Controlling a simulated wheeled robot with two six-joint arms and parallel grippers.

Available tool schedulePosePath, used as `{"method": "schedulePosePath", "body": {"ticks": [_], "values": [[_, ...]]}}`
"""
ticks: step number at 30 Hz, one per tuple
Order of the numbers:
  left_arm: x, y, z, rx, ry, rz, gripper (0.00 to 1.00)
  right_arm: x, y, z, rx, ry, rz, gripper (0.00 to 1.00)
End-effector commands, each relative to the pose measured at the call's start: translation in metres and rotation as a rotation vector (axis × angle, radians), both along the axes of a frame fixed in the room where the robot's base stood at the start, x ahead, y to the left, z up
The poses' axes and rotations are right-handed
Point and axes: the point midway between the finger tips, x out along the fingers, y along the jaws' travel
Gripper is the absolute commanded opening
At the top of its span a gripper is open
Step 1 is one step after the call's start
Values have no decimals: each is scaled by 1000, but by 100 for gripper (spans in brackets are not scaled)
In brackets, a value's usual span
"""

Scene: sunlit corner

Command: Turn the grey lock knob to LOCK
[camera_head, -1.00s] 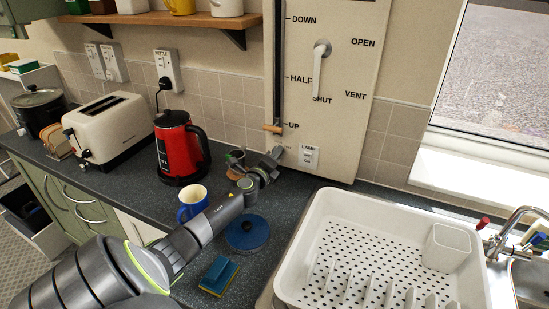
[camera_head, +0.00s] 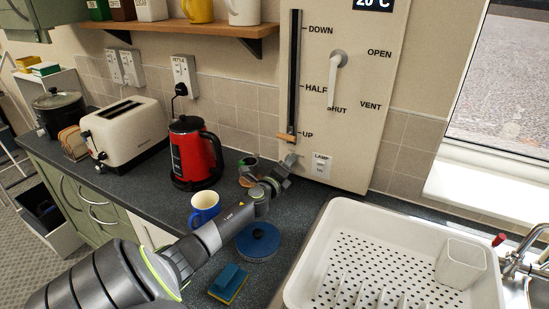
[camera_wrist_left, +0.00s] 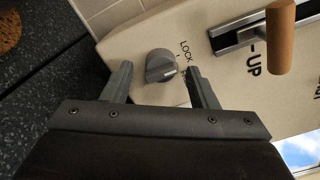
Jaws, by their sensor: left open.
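The grey lock knob (camera_wrist_left: 161,66) is a round knob on the cream wall panel, seen in the left wrist view. It has a raised grip and a pale mark on its lower right side. The word LOCK (camera_wrist_left: 185,50) is printed beside it; another label is partly hidden by a finger. My left gripper (camera_wrist_left: 159,74) is open, with one finger to each side of the knob and visible gaps between. In the head view my left gripper (camera_head: 287,166) is at the panel's lower left corner and hides the knob. My right gripper is not in view.
A wooden-handled slider (camera_head: 289,137) stands at UP just above the gripper, with a LAMP switch (camera_head: 320,165) to the right. A red kettle (camera_head: 194,154), blue mug (camera_head: 205,208), blue round lid (camera_head: 258,241) and sponge (camera_head: 228,283) surround the arm. A white dish rack (camera_head: 330,230) is at right.

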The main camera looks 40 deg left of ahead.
Motion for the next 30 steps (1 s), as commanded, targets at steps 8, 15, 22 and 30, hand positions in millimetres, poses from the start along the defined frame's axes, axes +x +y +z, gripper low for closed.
{"method": "schedulePosePath", "body": {"ticks": [8, 15, 22, 30], "values": [[-40, -12, -1, 1, 2, 0, 53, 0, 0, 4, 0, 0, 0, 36], [-81, -26, -1, 0, 2, -1, 53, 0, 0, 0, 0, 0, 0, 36], [-121, -38, -3, -1, 2, -1, 53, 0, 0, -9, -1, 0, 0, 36], [-153, -48, -1, 0, 1, 0, 53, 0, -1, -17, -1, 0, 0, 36]]}}
